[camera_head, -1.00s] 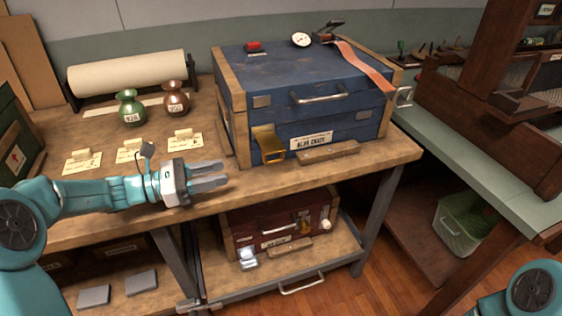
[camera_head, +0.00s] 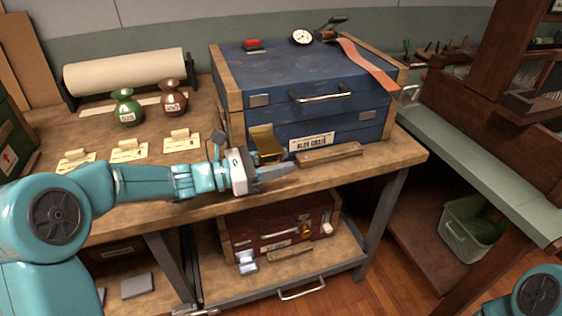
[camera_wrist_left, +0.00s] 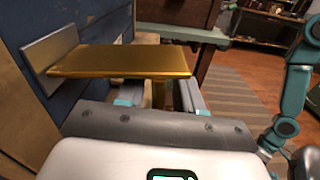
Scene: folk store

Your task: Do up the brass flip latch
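The brass flip latch (camera_head: 264,138) is on the front of the blue crate (camera_head: 350,108), near its left end. In the left wrist view its brass flap (camera_wrist_left: 120,60) stands out from the crate's front, not lying flat against it. A narrower brass piece (camera_wrist_left: 158,95) shows below the flap. My left gripper (camera_head: 280,171) is just in front of and below the latch. In the wrist view its two fingers (camera_wrist_left: 158,98) are apart, below the flap. I cannot tell whether they touch the brass. My right gripper is out of view; only part of that arm shows.
The crate stands on a wooden bench (camera_head: 395,153). A wooden strip (camera_head: 330,154) lies in front of it, right of my gripper. Green (camera_head: 127,108) and brown (camera_head: 172,98) vases stand behind my arm. A red crate (camera_head: 280,228) sits on the lower shelf.

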